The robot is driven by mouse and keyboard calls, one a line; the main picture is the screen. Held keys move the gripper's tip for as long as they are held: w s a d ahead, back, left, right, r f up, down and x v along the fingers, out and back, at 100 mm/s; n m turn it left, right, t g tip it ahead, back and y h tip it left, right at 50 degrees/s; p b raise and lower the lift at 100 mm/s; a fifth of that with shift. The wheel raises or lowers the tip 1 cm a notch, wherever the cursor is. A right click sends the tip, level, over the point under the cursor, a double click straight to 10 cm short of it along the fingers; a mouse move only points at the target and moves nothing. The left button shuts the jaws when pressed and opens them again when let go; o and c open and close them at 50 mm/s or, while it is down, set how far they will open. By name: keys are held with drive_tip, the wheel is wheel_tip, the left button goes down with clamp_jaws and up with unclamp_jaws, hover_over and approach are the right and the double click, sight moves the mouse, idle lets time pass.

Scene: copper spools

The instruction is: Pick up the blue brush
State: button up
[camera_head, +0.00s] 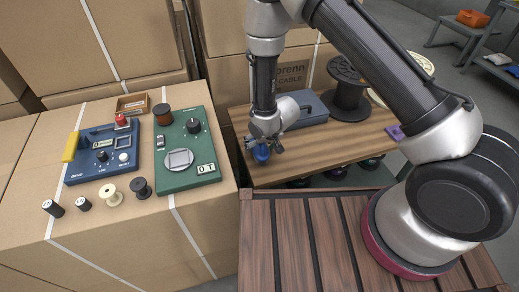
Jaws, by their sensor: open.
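A small blue thing (261,154), which looks like the blue brush, is on the wooden table (345,143) near its left front corner. My gripper (263,148) points down right at it, with its open fingers beside and above it. The gripper hides the thing's upper part. I cannot tell whether the fingers touch it.
A grey-blue case (306,112) and a large black spool (347,98) stand behind my gripper. A purple item (395,132) lies at the right. At left, a cardboard box (130,240) holds a green device (186,165), a blue device (100,155) and several small spools.

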drive_tip(key=c, duration=1.2)
drive_tip(key=shift+r, duration=0.1)
wheel_tip(320, 180, up, 10)
drive_tip(key=shift+f, duration=0.1)
